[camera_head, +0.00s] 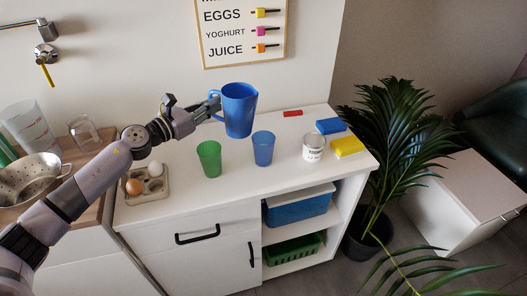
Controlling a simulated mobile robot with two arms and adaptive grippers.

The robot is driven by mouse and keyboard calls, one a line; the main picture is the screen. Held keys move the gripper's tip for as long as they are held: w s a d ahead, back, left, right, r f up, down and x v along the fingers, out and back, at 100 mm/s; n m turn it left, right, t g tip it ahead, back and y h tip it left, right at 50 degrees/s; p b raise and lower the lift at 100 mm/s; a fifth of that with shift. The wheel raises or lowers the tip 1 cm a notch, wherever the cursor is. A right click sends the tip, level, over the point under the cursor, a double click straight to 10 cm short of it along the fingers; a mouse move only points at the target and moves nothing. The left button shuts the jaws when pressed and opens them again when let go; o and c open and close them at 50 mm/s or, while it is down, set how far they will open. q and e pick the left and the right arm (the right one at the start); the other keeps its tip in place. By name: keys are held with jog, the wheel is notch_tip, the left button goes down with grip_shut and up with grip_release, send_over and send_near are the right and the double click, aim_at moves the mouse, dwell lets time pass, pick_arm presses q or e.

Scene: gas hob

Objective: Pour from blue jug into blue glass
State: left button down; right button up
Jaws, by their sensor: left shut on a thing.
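A blue jug (238,112) is held above the white counter, close to upright, with its handle on the left. My left gripper (213,104) is shut on the jug's handle. A blue glass (263,149) stands upright on the counter, below and a little right of the jug, apart from it. What the jug and the glass hold inside cannot be seen. My right gripper is not in view.
A green glass (209,158) stands left of the blue glass. A white tub (313,148), a yellow sponge (347,146) and a blue block (330,126) are at the right. An egg tray (147,186) and a colander (30,179) are left.

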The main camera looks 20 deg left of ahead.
aim_at(209, 91)
pick_arm(q)
jog(key=shift+d+f+n, duration=0.1)
jog(key=shift+f+n, duration=0.2)
jog(key=shift+f, duration=0.15)
jog(key=shift+r+p, duration=1.95)
jog(key=shift+r, duration=0.4)
jog(key=shift+f, duration=0.1)
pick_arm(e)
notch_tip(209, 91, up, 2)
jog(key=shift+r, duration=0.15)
